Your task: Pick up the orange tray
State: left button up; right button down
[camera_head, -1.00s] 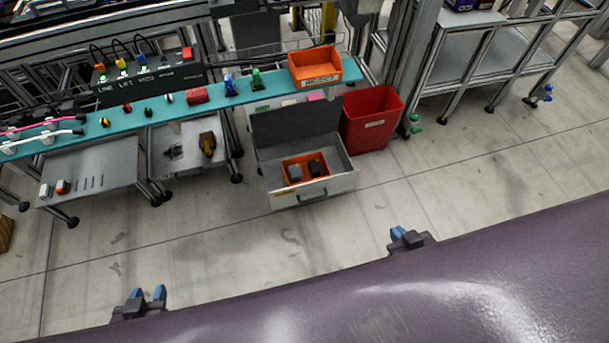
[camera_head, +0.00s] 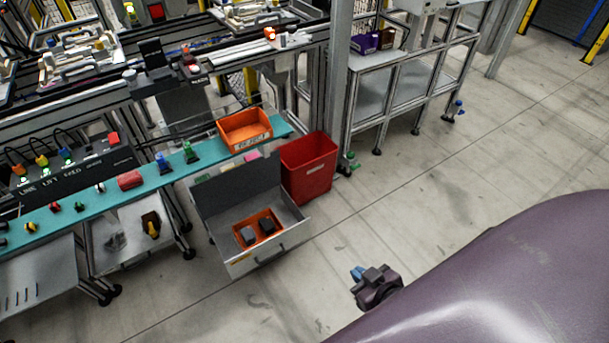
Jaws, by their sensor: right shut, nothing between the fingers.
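One orange tray (camera_head: 245,140) with a label on its front sits at the right end of the teal shelf. A second, shallow orange tray (camera_head: 260,219) lies inside the open grey drawer (camera_head: 288,238), with dark blocks (camera_head: 248,236) in it. I cannot tell from the view which of the two the task means. My right gripper (camera_head: 357,272), with blue fingertips, is shut and empty. In the picture it shows below and right of the drawer, apart from both trays. My left gripper is out of view.
A red bin (camera_head: 309,178) stands right of the drawer. A metal rack (camera_head: 392,88) stands behind at right. Open floor (camera_head: 440,165) lies to the right.

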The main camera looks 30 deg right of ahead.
aim_at(252, 221)
jog(key=i+j+z, duration=0.3)
jog(key=i+j, duration=0.2)
jog(key=i, duration=0.15)
jog(key=i+j+z, duration=0.25)
jog(key=i+j, duration=0.35)
